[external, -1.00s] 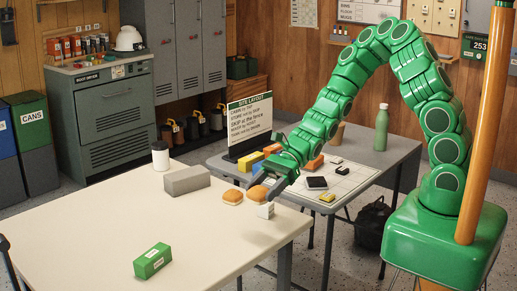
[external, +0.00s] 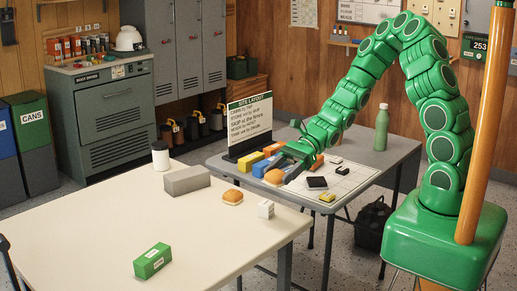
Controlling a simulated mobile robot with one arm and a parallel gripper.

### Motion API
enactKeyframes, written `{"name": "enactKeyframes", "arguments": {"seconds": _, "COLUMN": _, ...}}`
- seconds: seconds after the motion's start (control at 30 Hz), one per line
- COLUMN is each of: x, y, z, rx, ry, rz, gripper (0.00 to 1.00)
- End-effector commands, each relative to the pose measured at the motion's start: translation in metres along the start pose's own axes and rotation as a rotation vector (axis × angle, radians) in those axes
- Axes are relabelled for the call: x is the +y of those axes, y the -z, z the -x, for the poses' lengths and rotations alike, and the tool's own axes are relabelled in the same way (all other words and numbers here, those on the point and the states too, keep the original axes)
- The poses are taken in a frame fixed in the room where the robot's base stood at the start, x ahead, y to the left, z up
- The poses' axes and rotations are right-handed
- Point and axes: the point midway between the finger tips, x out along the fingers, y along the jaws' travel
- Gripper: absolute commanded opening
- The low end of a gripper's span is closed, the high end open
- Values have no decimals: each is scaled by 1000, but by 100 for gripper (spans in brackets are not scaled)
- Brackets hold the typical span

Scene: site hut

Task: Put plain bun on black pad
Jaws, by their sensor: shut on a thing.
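My green arm reaches from the right over the grey table, and my gripper (external: 277,172) is shut on a bun (external: 273,178). This bun is orange-brown and is held at the near left edge of the grey table, left of the white gridded sheet. A second, similar bun (external: 233,197) sits on the cream table. At this size I cannot tell which of the two is the plain one. The black pad (external: 317,183) lies flat on the gridded sheet, right of my gripper, with nothing on it.
Blue and yellow blocks (external: 249,161) and a site layout sign (external: 250,125) stand just behind my gripper. A small yellow block (external: 327,197) lies near the pad. A green bottle (external: 381,128) stands farther back.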

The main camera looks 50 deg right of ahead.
Motion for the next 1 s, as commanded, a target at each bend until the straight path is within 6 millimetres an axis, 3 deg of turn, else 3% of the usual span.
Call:
{"name": "enactKeyframes", "arguments": {"seconds": 0.43, "x": -9, "y": 26, "z": 79, "rx": 1, "ry": 77, "rz": -32, "gripper": 33}}
{"name": "enactKeyframes", "arguments": {"seconds": 1.0, "x": 7, "y": 59, "z": 170, "rx": 2, "ry": 165, "rz": -69, "gripper": 33}}
